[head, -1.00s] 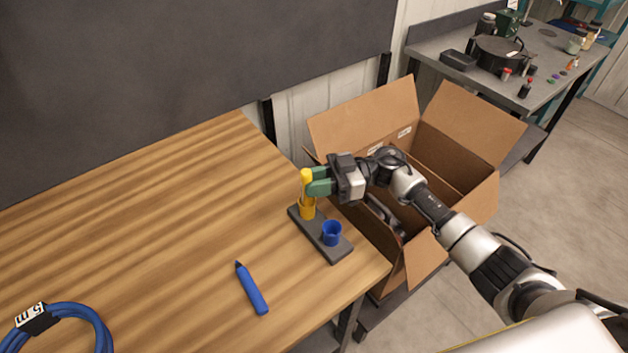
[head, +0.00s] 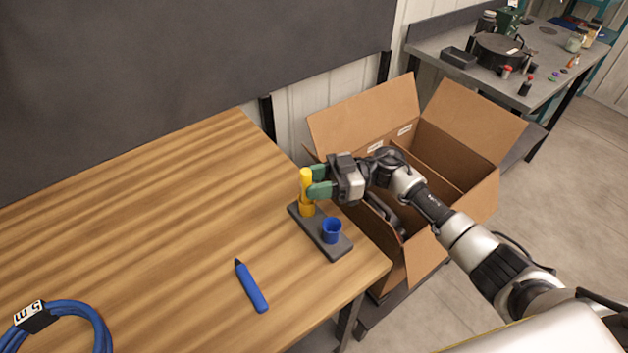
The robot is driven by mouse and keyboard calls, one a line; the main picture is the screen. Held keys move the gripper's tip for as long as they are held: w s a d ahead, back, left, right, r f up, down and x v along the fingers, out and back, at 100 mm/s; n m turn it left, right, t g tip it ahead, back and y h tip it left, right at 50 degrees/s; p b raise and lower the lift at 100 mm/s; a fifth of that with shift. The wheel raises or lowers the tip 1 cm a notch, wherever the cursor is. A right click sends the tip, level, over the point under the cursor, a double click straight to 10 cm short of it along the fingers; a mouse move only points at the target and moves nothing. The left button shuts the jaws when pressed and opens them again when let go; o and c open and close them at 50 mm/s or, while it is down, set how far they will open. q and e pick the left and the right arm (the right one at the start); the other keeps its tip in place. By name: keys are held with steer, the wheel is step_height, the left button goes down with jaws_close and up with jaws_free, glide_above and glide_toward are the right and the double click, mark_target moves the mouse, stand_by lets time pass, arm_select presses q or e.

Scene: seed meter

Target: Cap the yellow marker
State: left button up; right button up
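The yellow marker (head: 306,182) stands upright, its lower end at the yellow cap (head: 307,209) in the dark holder (head: 334,252) near the table's right edge. How deep it sits in the cap is hard to tell. A blue cap (head: 331,231) stands in the same holder, open side up. My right gripper (head: 315,181) is at the marker's right side, its two green fingers spread apart. The fingertips are close to the marker; I cannot tell whether one touches it. My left gripper is not in view.
A blue marker (head: 251,286) lies on the wooden table (head: 150,230), left of the holder. A coiled blue cable (head: 88,309) lies at the lower left. An open cardboard box (head: 470,145) stands beyond the table's right edge, under my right arm. The table's middle is clear.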

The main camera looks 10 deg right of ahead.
steer(key=shift+o, duration=1.1)
step_height(320, 180, up, 4)
steer(key=shift+r+b, duration=0.2)
steer(key=shift+b, duration=0.15)
steer(key=s+d+r+b, duration=0.1)
steer(key=s+d+r, duration=0.5)
steer(key=s+d, duration=0.2)
steer(key=shift+d+r, duration=0.2)
steer(key=shift+r, duration=0.15)
steer(key=shift+d, duration=0.1)
